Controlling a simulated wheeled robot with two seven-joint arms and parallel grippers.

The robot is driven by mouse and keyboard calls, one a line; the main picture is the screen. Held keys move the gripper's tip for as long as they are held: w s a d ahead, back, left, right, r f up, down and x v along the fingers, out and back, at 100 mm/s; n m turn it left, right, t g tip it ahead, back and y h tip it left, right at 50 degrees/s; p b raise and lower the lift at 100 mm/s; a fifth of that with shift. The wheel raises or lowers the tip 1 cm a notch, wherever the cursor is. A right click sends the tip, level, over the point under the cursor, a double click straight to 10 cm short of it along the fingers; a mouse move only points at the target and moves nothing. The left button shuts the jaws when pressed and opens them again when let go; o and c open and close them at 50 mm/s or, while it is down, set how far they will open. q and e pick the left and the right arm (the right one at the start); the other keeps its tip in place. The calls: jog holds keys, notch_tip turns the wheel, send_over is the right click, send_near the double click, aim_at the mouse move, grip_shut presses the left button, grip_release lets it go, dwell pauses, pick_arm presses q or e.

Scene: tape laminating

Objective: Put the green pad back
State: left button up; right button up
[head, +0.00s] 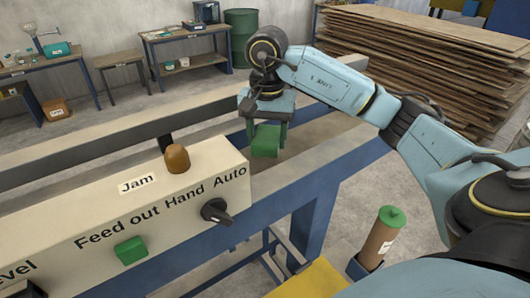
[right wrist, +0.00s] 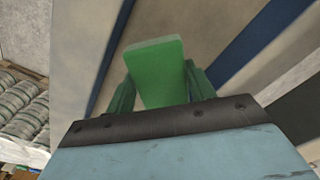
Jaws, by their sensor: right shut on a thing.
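The green pad (head: 266,141) is a small green block held under my right gripper (head: 268,124), above the machine's rail area to the right of the control panel. In the right wrist view the pad (right wrist: 156,72) sits between the two green fingers of my right gripper (right wrist: 160,90), which is shut on it. Whether the pad touches a surface below cannot be told. My left gripper is not in view.
The control panel (head: 125,222) has a green button (head: 131,250), a black selector knob (head: 215,211) and an orange-brown lamp (head: 177,158). A cardboard roll with a green cap (head: 378,240) stands at lower right. Stacked boards (head: 420,60) and a green barrel (head: 241,35) are behind.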

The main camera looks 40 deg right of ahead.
aim_at(266, 163)
notch_tip(266, 163, down, 5)
jog(key=shift+w+r+p, duration=0.1)
jog(key=shift+w+p, duration=0.05)
jog(key=shift+p, duration=0.25)
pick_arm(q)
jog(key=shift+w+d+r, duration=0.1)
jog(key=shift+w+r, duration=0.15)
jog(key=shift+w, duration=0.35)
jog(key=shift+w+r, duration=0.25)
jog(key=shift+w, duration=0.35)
pick_arm(e)
jog(key=o, duration=1)
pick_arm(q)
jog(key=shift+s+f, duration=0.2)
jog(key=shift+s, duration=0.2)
pick_arm(e)
jog(key=shift+o, duration=0.2)
